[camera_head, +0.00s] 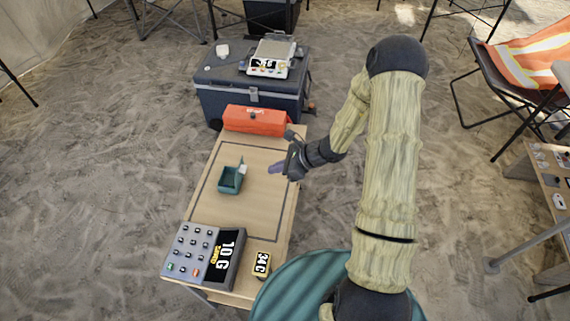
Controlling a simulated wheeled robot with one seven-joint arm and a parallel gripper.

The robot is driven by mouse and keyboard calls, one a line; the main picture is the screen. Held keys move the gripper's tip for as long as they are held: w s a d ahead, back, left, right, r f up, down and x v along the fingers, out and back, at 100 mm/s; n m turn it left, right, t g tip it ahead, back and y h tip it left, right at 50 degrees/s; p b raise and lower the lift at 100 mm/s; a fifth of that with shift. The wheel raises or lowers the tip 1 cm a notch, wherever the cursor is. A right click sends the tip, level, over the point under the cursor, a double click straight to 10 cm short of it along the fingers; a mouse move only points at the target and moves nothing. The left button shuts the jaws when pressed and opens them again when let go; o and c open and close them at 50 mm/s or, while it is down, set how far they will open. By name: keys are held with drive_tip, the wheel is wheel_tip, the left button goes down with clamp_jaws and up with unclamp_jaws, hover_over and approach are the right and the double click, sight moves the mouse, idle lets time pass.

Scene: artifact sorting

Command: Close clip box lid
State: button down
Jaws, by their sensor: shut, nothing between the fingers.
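The clip box (229,182) is a small teal box on the wooden table. Its lid (243,167) stands raised on the right side of the box, so the box is open. Its inside looks dark, and I cannot tell what it holds. My gripper (276,168) is shut and empty. It is to the right of the box, apart from the lid, with its purplish fingers pointing left toward it. The height of the fingers above the table is hard to tell.
An orange case (256,121) lies at the table's far end, before a dark cooler (250,98). The table middle (230,213) is clear.

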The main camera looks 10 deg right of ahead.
drive_tip(key=w+a+f, duration=0.2)
drive_tip(key=a, duration=0.4)
drive_tip(key=shift+w+a, duration=0.2)
drive_tip(key=shift+a+r+p, duration=0.1)
drive_tip(key=shift+r+p, duration=0.05)
drive_tip(key=shift+p, duration=0.35)
